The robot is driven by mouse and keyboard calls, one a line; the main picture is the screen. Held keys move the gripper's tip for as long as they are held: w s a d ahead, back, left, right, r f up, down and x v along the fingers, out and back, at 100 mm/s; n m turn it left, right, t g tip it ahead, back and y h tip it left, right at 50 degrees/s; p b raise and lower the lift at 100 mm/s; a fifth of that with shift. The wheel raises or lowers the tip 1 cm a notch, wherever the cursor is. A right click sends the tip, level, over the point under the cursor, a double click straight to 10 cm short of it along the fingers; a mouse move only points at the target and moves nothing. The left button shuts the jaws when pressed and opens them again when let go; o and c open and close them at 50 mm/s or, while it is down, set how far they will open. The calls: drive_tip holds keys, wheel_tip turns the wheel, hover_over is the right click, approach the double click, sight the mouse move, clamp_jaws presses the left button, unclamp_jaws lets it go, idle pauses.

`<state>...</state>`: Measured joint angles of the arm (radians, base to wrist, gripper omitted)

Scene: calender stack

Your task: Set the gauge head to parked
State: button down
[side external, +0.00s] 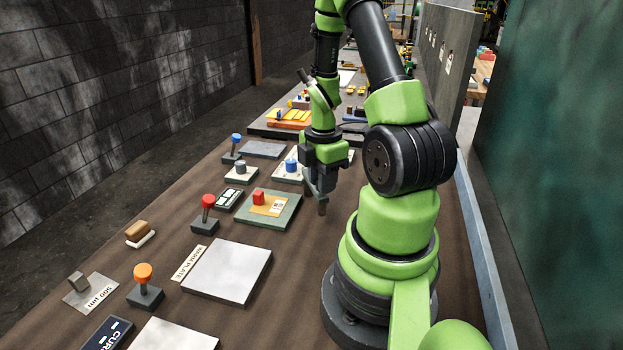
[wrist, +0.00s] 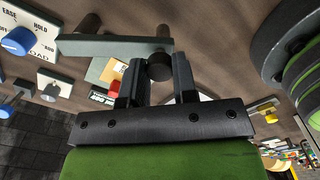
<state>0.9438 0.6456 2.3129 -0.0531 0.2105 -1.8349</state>
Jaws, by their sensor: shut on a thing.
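My gripper (wrist: 158,80) is shut on a dark round knob (wrist: 160,67) at the right end of a flat grey bar (wrist: 110,48) in the wrist view. The bar runs left across the picture, with a brown post (wrist: 89,24) close to its left part. I take the bar and knob to be the gauge head; no label on it is readable. In the side view my gripper (side external: 321,190) points down over the brown table, with a short brown peg (side external: 322,208) just under it. The bar is mostly hidden there. No parked mark is readable.
A blue dial (wrist: 18,41) with EASE, HOLD and LOAD lettering is left in the wrist view. In the side view, a red block (side external: 258,198) sits on a green-edged board, near a red-topped lever (side external: 208,201). A pale plate (side external: 228,270) lies in front.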

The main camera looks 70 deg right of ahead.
drive_tip(key=shift+s+d+n, duration=0.5)
drive_tip(key=shift+s+n, duration=0.15)
drive_tip(key=shift+n, duration=0.35)
drive_tip(key=c, duration=0.9)
unclamp_jaws()
drive_tip(key=shift+r, duration=0.1)
wheel_tip(320, 180, up, 10)
